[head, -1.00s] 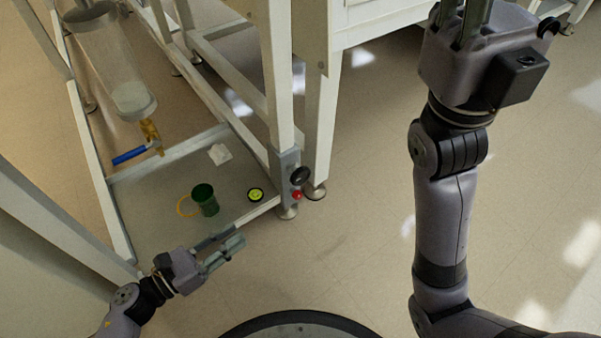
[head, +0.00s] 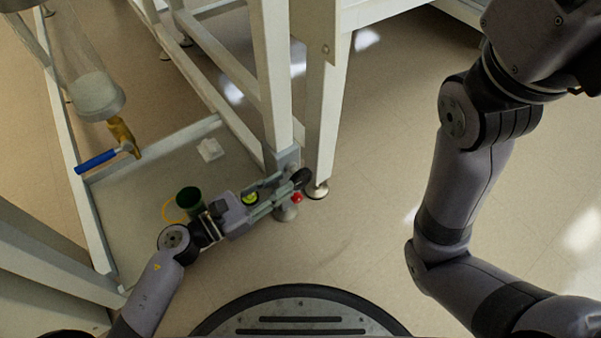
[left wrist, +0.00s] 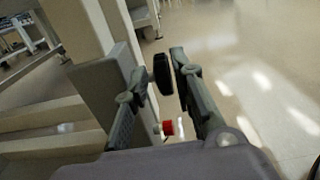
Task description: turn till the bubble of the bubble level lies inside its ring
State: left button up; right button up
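The bubble level (head: 250,198) is a small round yellow-green disc in a dark rim on the low shelf. My left gripper's fingers partly cover it, and its bubble and ring are too small to read. A black round knob (head: 301,178) is on the bracket of the frame's front leg. My left gripper (head: 287,184) is open, with its fingertips at the knob. In the left wrist view the knob (left wrist: 162,74) shows between the spread fingers, with no clear grip on it. My right gripper is out of view; only its arm shows.
A red button (head: 296,198) sits just below the knob, close to my left fingers. A green cup (head: 188,199), a yellow ring (head: 170,211) and a white scrap (head: 210,149) lie on the shelf (head: 140,190). A blue-handled valve (head: 96,162) hangs at left. The floor at right is clear.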

aim_at(295, 176)
pick_arm(q)
jog(key=x, duration=0.6)
jog(key=shift+w+d+b, duration=0.1)
jog(key=shift+w+b, duration=0.05)
jog(key=shift+b, duration=0.25)
grip_shut()
